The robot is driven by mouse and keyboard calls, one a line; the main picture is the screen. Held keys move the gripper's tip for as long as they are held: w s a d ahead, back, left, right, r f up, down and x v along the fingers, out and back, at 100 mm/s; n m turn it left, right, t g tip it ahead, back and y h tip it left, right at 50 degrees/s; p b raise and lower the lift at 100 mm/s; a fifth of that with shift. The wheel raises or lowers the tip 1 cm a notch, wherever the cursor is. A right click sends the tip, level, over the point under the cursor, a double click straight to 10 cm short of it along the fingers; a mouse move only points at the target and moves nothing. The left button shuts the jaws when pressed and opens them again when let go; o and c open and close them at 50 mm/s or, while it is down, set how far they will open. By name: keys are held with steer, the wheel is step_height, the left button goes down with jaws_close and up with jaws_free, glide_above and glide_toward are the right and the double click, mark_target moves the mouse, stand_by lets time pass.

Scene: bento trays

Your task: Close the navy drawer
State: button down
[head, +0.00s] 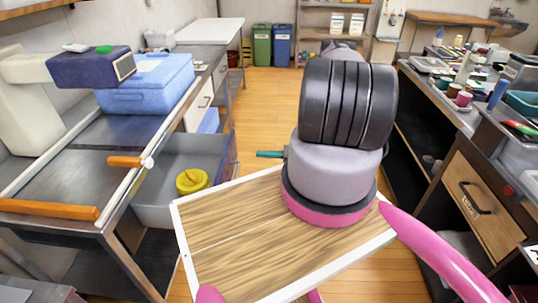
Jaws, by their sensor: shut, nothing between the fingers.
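The navy drawer (231,163) is pulled out from under the left counter, and its dark front faces right. Its grey interior is open from above, and a round yellow object (192,181) lies inside. My gripper (259,154) shows as a small teal tip pointing left, just right of the drawer front. It is shut and empty, with a visible gap between it and the front in the picture. My arm hides most of the gripper's body. Part of the drawer's near side is hidden behind the counter leg.
The left counter (130,130) has orange-ended rails, a blue box (150,84) and a dark navy block (92,68). A cluttered bench (440,97) stands at right. Green (262,45) and blue (282,46) bins stand at the back. The aisle floor (258,105) between is clear.

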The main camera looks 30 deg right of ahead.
mark_target(234, 153)
steer(key=x, duration=0.8)
steer(key=shift+w+a, duration=0.2)
steer(key=shift+a, duration=0.15)
steer(key=x, duration=2.4)
steer(key=shift+a+r, duration=0.15)
steer(key=shift+a, duration=0.05)
steer(key=shift+w+a, duration=0.1)
steer(key=shift+a, duration=0.05)
